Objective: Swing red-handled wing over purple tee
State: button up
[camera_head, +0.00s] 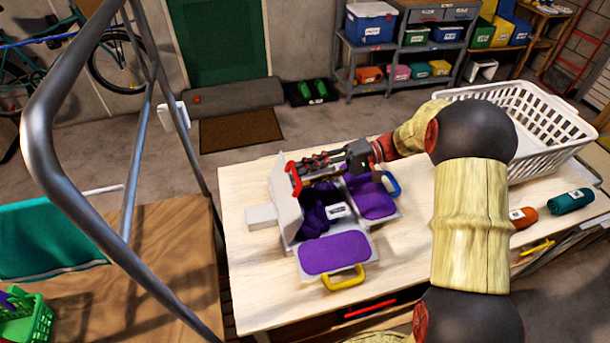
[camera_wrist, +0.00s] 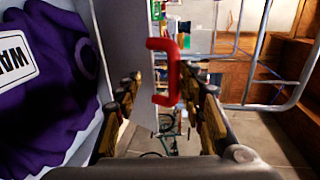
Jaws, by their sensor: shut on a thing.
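The folding board lies on the wooden table with the purple tee (camera_head: 316,220) on it. The tee is crumpled in the middle and carries a white label; it also shows in the wrist view (camera_wrist: 45,70). The white red-handled wing (camera_head: 287,206) stands raised, about upright, on the board's left. My gripper (camera_head: 303,168) is shut on its red handle (camera_wrist: 172,72), with one finger on each side. The blue-handled wing (camera_head: 372,196) on the right and the yellow-handled wing (camera_head: 333,253) in front lie flat with purple cloth on them.
A white laundry basket (camera_head: 535,120) stands at the back right of the table (camera_head: 262,285). Orange (camera_head: 522,217) and teal (camera_head: 570,201) rolls lie at the right. A metal rack frame (camera_head: 45,150) rises at the left.

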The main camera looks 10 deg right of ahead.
jog(key=d+r, duration=0.2)
jog(key=d, duration=0.8)
jog(key=shift+w+d, duration=0.25)
jog(key=shift+w, duration=0.05)
